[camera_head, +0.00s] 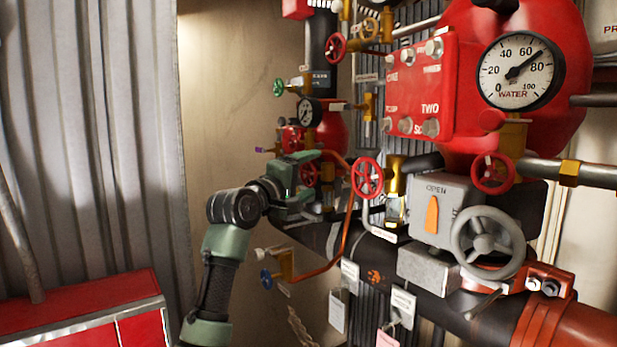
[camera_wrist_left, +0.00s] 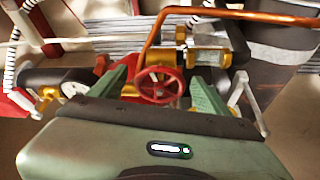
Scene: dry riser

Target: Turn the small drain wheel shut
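My left gripper (camera_head: 310,184) is open in front of the pipework, with its fingers pointing at a small red handwheel (camera_head: 308,173). In the left wrist view this red wheel (camera_wrist_left: 158,86) shows between the two green fingers (camera_wrist_left: 160,92), with a gap on each side. It looks apart from the fingers; its distance in depth is hard to judge. In the head view the gripper partly hides it. No readable label shows which wheel is the drain wheel. A small blue wheel (camera_head: 266,278) on a brass valve is below the gripper. My right gripper is not in view.
Another red wheel (camera_head: 367,177) is just right of the gripper. A copper pipe (camera_head: 346,225) bends down close by. A large grey wheel (camera_head: 487,243), a pressure gauge (camera_head: 521,71) and a red tank stand to the right. A red cabinet (camera_head: 80,310) is at lower left.

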